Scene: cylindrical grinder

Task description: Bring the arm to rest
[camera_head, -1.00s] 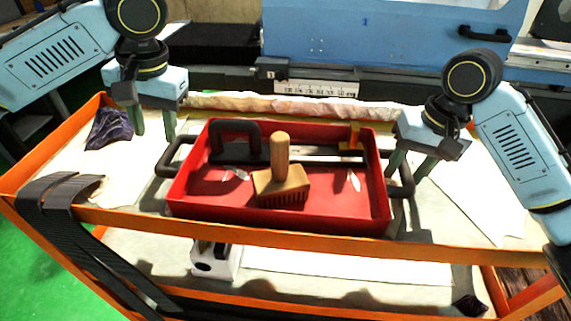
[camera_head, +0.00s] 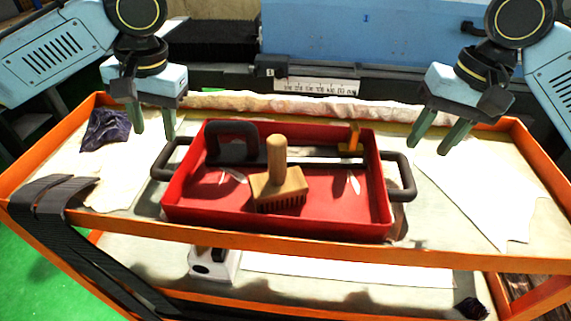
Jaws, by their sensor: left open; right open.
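My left gripper (camera_head: 155,137) is open and empty, with its green fingers pointing down above the cart's top left, beside the red tray's left handle. My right gripper (camera_head: 434,142) is open and empty, raised above the back right of the cart, apart from the tray's right handle (camera_head: 408,178). The red tray (camera_head: 280,222) sits on the top shelf of the orange cart (camera_head: 300,252). It holds a wooden brush (camera_head: 279,183), a black-handled tool (camera_head: 232,142) and a tool with a yellow part (camera_head: 351,140).
A dark crumpled cloth (camera_head: 104,130) lies at the shelf's left, and white paper (camera_head: 475,195) lies at its right. A rolled, light-coloured cloth (camera_head: 300,105) runs along the back. The blue grinder (camera_head: 370,40) stands behind. A white device (camera_head: 214,264) sits on the lower shelf.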

